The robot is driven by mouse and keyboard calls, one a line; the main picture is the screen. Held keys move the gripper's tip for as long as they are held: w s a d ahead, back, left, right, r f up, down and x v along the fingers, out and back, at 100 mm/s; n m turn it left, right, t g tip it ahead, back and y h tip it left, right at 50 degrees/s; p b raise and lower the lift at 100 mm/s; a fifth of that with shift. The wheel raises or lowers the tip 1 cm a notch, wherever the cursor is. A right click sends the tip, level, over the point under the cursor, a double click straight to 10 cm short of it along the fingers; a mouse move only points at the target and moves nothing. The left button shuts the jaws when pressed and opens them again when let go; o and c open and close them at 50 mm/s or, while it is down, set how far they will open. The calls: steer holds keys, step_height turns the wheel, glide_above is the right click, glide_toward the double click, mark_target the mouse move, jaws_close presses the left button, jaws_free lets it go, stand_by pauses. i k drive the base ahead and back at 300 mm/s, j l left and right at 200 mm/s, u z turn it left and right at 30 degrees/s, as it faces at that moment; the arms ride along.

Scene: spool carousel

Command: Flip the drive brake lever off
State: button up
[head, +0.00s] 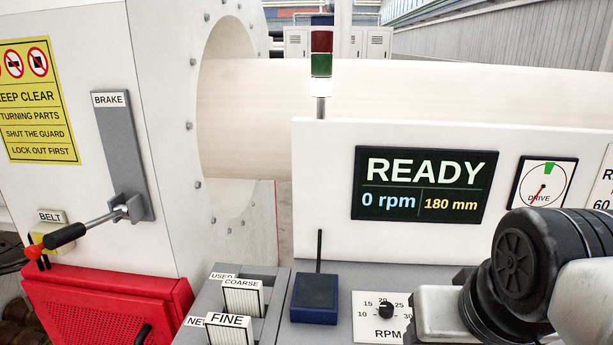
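The brake lever has a black grip (66,235) on a metal rod, which comes out of the low end of a grey plate labelled BRAKE (117,140) on the white housing at the left. The lever sticks out down and to the left, its grip in front of a yellow box. A red knob (33,252) shows just past the grip's end; I cannot tell which part it belongs to. The fingers of my gripper are not in view. Part of my arm shows at the lower right, far from the lever.
A BELT label (50,216) sits close behind the grip. A red perforated guard (105,308) is below. COARSE (241,297) and FINE (228,330) blocks and a blue box with a rod (314,300) stand front centre. The display (423,186) reads READY, 0 rpm.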

mark_target(59, 238)
steer(key=k+j+u, duration=0.1)
steer(key=u, duration=0.4)
steer(key=k+j+u, duration=0.15)
steer(key=u, duration=0.35)
steer(key=k+j+u, duration=0.1)
steer(key=j+u, duration=0.15)
steer(key=u, duration=0.25)
